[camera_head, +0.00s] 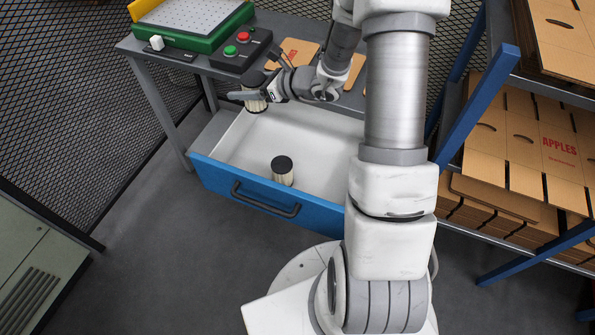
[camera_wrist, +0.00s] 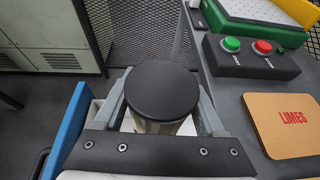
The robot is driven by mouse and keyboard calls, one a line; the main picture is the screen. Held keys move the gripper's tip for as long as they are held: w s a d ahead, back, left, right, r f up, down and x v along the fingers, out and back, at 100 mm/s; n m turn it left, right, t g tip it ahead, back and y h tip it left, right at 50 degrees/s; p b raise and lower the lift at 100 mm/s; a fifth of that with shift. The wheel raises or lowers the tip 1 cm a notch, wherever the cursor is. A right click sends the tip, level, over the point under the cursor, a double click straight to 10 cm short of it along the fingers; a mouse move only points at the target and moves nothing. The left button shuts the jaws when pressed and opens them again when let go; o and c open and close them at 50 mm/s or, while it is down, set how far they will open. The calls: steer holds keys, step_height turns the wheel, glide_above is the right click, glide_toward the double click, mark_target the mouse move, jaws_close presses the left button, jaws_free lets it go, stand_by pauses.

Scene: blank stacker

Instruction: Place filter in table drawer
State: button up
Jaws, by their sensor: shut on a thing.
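My gripper (camera_head: 255,91) is shut on a filter (camera_head: 255,105), a pale cylinder with a black cap. In the wrist view the held filter (camera_wrist: 161,92) sits upright between the two fingers, its black top facing the camera. It is over the back left part of the open table drawer (camera_head: 225,174); I cannot tell whether its base touches the drawer floor. A second filter (camera_head: 283,177) of the same kind stands upright inside the drawer near its front wall. The drawer is pulled out, with a blue front, a dark handle and a white inside.
The grey table (camera_head: 200,68) above the drawer carries a control box (camera_head: 240,50) with green and red buttons, a green-framed plate (camera_head: 195,20) and flat cardboard pieces (camera_head: 300,52). A rack of cardboard (camera_head: 510,150) stands right. The drawer's middle is free.

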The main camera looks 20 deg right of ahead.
steer(key=f+b, duration=0.3)
steer(key=f, duration=0.3)
steer(key=d+f+n+g+y+b, duration=0.1)
steer(key=f+b, duration=0.3)
steer(key=f, duration=0.3)
steer(key=w+f+n+b, duration=0.1)
steer(key=f+b, duration=0.2)
steer(key=f, duration=0.4)
steer(key=shift+w+d+f+g+y, duration=0.1)
steer(key=shift+d+f+g+y, duration=0.05)
steer(key=shift+d+g+y, duration=0.2)
steer(key=shift+f+b, duration=0.2)
steer(key=shift+b, duration=0.15)
steer(key=o, duration=1.3)
